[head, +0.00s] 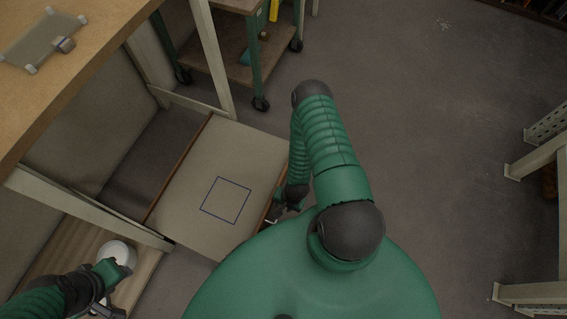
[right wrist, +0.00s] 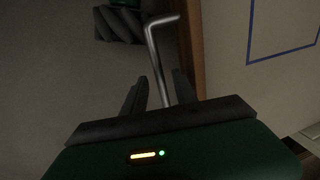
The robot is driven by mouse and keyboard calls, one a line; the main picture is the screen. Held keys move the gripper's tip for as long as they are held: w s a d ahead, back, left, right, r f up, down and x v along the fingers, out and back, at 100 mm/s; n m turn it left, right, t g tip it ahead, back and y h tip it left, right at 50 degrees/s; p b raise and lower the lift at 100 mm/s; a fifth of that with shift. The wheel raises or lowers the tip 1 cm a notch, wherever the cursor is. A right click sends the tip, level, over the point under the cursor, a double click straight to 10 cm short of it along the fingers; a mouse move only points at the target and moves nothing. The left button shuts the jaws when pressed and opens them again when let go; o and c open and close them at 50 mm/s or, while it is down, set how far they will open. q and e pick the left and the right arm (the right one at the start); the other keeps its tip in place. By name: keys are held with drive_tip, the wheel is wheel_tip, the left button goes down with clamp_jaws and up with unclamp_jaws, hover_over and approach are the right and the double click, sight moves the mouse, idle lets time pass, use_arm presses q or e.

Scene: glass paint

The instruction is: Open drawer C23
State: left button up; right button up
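A flat beige panel (head: 190,205) with brown edges and a blue square outline juts out from the bench frame, like a pulled-out drawer; no label C23 is legible. Its bent metal handle (head: 271,219) is at its right edge; the handle (right wrist: 158,60) also shows in the right wrist view. My right gripper (head: 283,208) is at this edge. In the right wrist view its fingers (right wrist: 160,88) stand apart with the handle rod between them; firm contact is not visible. My left gripper (head: 103,300) is at the lower left, beside a white round object (head: 118,253); its fingers are unclear.
A wooden worktop (head: 70,75) is at the upper left, with a small grey tray-like object (head: 42,42) on it. A wheeled cart (head: 238,58) stands at the top. A pale metal rack (head: 540,165) is at the right. Open floor (head: 440,130) lies between.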

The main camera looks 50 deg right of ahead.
drive_tip(key=s+d+r+p, duration=0.1)
drive_tip(key=s+r+p, duration=0.2)
drive_tip(key=r+p, duration=0.4)
wheel_tip(320, 180, up, 10)
drive_tip(key=shift+f+p, duration=0.25)
drive_tip(key=shift+p, duration=0.05)
